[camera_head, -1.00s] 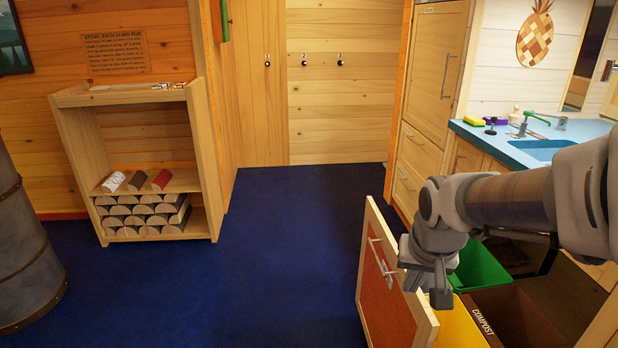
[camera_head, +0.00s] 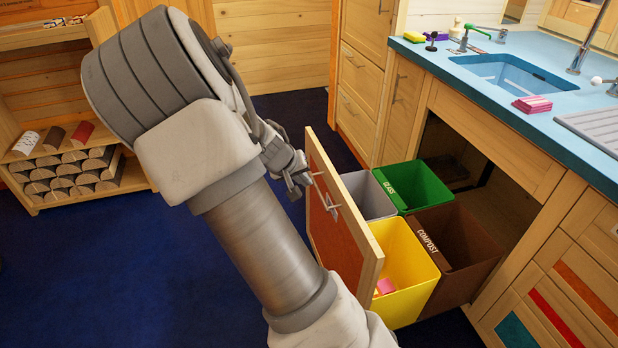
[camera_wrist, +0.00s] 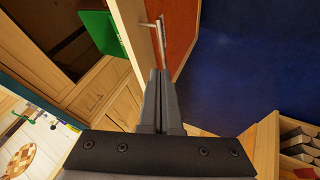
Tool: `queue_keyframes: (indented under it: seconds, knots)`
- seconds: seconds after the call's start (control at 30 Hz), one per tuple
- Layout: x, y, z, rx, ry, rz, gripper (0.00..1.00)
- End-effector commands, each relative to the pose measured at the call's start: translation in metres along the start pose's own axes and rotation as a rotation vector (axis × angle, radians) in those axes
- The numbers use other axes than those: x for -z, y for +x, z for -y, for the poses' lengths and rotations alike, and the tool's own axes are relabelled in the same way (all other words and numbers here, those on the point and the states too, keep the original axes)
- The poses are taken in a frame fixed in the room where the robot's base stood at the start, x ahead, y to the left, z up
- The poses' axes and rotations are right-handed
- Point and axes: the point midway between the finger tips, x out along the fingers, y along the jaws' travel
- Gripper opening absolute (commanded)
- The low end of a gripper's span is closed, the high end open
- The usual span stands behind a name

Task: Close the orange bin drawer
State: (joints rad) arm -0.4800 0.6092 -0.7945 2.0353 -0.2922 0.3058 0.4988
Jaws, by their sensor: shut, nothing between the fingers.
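The orange bin drawer (camera_head: 336,237) is pulled well out from under the counter. Its wooden front has an orange panel and a metal bar handle (camera_head: 329,201). Grey, green (camera_head: 412,187), yellow (camera_head: 404,268) and brown (camera_head: 458,250) bins stand behind the front. My gripper (camera_head: 297,186) is at the upper part of the front, on its outer side near the handle. In the wrist view my shut, empty fingers (camera_wrist: 160,97) point along the front, close to the handle (camera_wrist: 161,42). Whether they touch the front cannot be told.
The blue counter (camera_head: 500,100) with a sink (camera_head: 511,75) runs along the right. A low shelf (camera_head: 60,140) with logs stands at the left. Open blue floor (camera_head: 120,270) lies in front of the drawer.

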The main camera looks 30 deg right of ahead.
Motion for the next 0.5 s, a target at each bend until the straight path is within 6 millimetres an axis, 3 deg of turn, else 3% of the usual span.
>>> queue_keyframes:
  seconds: [0.27,0.5]
  knots:
    - [0.005,0.016,-0.001,-0.029,-0.01,-0.017,0.0]
    - [0.004,0.059,-0.002,-0.029,-0.009,-0.015,0.0]
